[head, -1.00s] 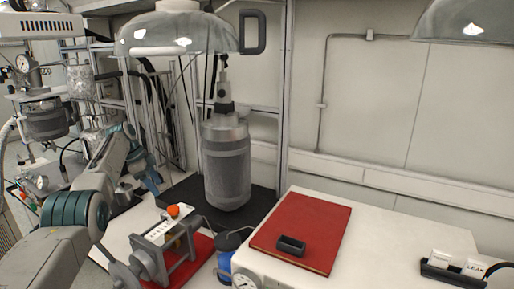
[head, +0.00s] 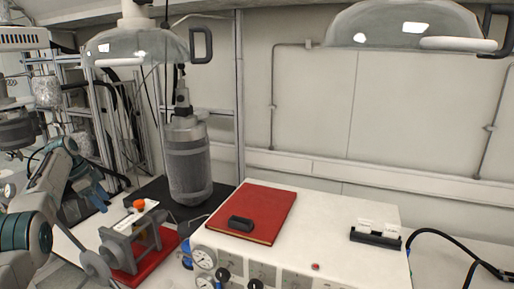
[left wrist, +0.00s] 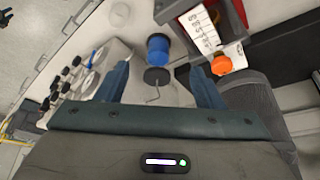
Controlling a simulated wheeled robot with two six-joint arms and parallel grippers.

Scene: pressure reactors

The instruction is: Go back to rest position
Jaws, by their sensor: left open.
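My left gripper (head: 88,198) is at the left of the head view, with its dark blue fingers beside the black base under the grey pressure reactor (head: 187,165). In the left wrist view my left gripper (left wrist: 160,88) has its two fingers wide apart, with nothing held between them. Beyond the fingers are a blue-capped bottle (left wrist: 159,48) and a bent metal rod. My right gripper is not in view.
A red book (head: 265,212) with a black handle-like piece lies on the white control box (head: 345,213). A clamp stand with an orange knob (head: 139,204) is on a red base. Clear hoods (head: 400,25) hang above. Cables lie at the right.

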